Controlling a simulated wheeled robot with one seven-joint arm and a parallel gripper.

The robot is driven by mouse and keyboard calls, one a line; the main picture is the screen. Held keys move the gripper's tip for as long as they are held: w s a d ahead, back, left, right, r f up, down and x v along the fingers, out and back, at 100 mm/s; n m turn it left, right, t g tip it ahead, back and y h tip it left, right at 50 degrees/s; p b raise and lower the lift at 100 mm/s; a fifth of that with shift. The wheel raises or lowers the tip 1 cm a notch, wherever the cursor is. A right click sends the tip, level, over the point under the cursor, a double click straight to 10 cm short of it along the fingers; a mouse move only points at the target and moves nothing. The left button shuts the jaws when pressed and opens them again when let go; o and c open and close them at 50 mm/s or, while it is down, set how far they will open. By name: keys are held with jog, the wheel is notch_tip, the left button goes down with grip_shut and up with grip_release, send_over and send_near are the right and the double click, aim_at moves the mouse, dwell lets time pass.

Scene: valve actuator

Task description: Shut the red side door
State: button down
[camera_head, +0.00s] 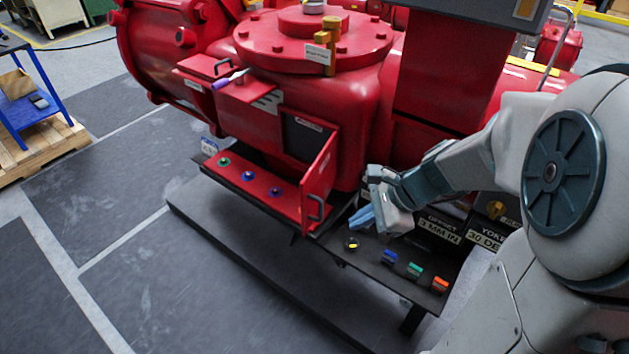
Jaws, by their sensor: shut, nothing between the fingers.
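The red side door (319,188) stands open in the head view, swung out from the right side of a dark compartment opening (303,137) in the red valve actuator (340,105). A dark handle (316,210) is on the door's outer face, near its free end. My gripper (357,220) is to the right of the door, above the dark shelf. Its blue fingers are shut with nothing between them. They point left and downward and appear apart from the door. My gripper hides part of the machine behind it.
A red ledge (240,180) with several coloured knobs runs left of the door. A dark shelf (372,263) with a yellow-marked knob (352,244) and coloured blocks lies below my gripper. A red drawer-like box (221,80) with a handle sticks out above. Floor at front left is clear.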

jog(key=w+d+f+m+t+y, duration=0.1)
jog(key=w+f+m, duration=0.2)
jog(key=w+m, duration=0.25)
jog(key=b, duration=0.1)
send_near(305, 220)
notch_tip(305, 220, down, 4)
jog(key=a, duration=0.3)
jog(key=shift+w+a+m+t, duration=0.3)
jog(key=shift+w+m, duration=0.2)
jog(key=shift+m, duration=0.05)
jog(key=shift+f, duration=0.1)
